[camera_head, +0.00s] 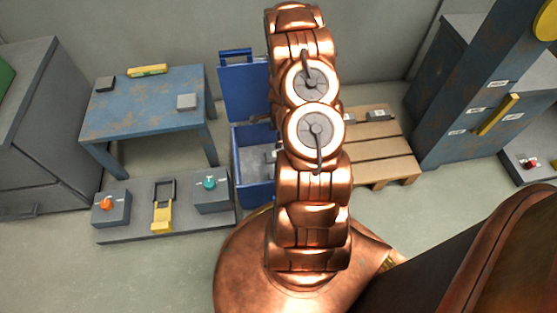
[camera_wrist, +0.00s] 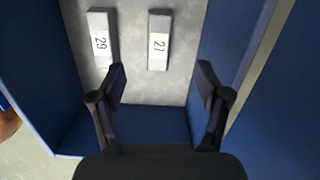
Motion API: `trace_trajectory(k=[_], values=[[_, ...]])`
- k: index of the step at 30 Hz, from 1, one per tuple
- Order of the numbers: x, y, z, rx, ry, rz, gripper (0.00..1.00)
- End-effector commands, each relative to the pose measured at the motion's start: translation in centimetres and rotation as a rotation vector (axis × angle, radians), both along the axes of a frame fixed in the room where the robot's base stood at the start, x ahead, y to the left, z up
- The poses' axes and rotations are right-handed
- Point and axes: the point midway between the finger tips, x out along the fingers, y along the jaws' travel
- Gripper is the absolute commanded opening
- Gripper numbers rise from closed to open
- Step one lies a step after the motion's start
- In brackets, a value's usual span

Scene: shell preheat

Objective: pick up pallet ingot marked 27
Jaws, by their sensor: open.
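In the wrist view, a grey ingot with a white label reading 27 (camera_wrist: 159,24) lies on the grey floor of a blue-walled bin. A similar ingot labelled 29 (camera_wrist: 101,22) lies to its left, apart from it. My gripper (camera_wrist: 163,76) is open and empty, with its two dark fingers spread below both ingots in the picture. The 27 ingot lies ahead, between the lines of the fingers, untouched. In the head view, the blue bin (camera_head: 255,194) is partly behind my arm, and my gripper is mostly hidden there.
A wooden pallet (camera_head: 380,151) with small grey ingots (camera_head: 376,115) stands right of the bin. The bin's raised blue lid (camera_head: 242,92) is behind it. A blue table (camera_head: 140,108) and a low control platform (camera_head: 145,235) stand left. A blue cabinet (camera_head: 465,140) stands right.

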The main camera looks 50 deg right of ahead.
Motion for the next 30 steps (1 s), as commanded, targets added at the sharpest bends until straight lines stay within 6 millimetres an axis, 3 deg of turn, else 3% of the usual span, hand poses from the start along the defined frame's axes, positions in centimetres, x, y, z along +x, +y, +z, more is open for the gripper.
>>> trace_trajectory(k=[1, 4, 22, 30], values=[[-0.4, -0.3, -2.0, 0.002, 0.004, -0.028, 0.76], [-0.8, -1.0, -3.7, 0.000, 0.005, -0.070, 0.76], [-0.9, -0.9, -8.5, -0.001, 0.007, -0.106, 0.76], [-0.7, -0.4, -12.0, -0.001, 0.007, -0.105, 0.76]])
